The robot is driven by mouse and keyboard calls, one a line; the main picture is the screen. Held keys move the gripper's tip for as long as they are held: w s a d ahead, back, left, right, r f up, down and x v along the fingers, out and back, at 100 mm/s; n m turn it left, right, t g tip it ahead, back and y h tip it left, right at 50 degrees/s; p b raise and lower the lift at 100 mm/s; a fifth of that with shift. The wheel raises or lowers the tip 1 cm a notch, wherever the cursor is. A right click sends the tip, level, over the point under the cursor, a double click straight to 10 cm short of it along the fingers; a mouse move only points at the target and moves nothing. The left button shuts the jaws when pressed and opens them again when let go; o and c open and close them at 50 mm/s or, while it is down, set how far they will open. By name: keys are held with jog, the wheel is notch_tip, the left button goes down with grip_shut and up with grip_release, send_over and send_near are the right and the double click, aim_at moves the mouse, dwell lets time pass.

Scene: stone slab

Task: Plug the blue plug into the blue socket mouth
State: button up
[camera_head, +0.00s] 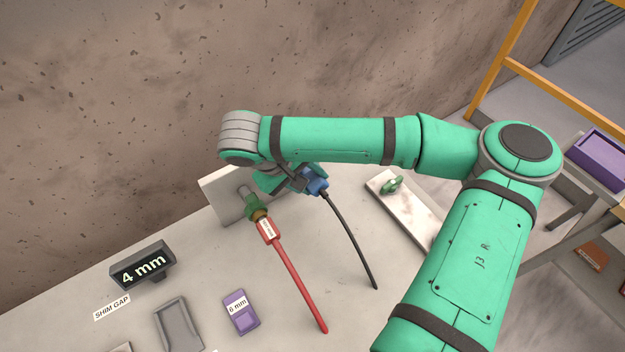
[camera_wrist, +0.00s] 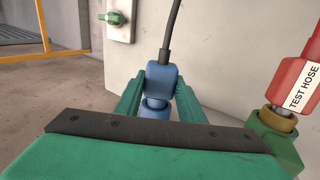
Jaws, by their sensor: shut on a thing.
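The blue plug (camera_head: 317,186) has a black cable running from its back down onto the slab. My gripper (camera_head: 306,180) is shut on the plug beside the pale upright panel (camera_head: 222,208). In the wrist view, the green fingers of my gripper (camera_wrist: 157,92) stand on either side of the blue plug (camera_wrist: 161,76). A round blue part (camera_wrist: 154,104) shows just below the plug's body; I cannot tell whether it is the plug's nose or the socket mouth. In the head view my arm and gripper hide the socket mouth.
A red test hose (camera_head: 293,277) with a green fitting (camera_head: 257,209) joins the panel left of the plug. A pale plate with a green valve handle (camera_head: 392,186) lies to the right. A "4 mm" display (camera_head: 142,266) and purple 6 mm block (camera_head: 240,311) are at front left.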

jog(key=shift+w+a, duration=0.35)
jog(key=shift+w, duration=0.1)
jog(key=o, duration=1.2)
jog(key=shift+r, duration=0.1)
jog(key=v, duration=1)
jog(key=shift+a+r, duration=0.2)
jog(key=shift+r, duration=0.05)
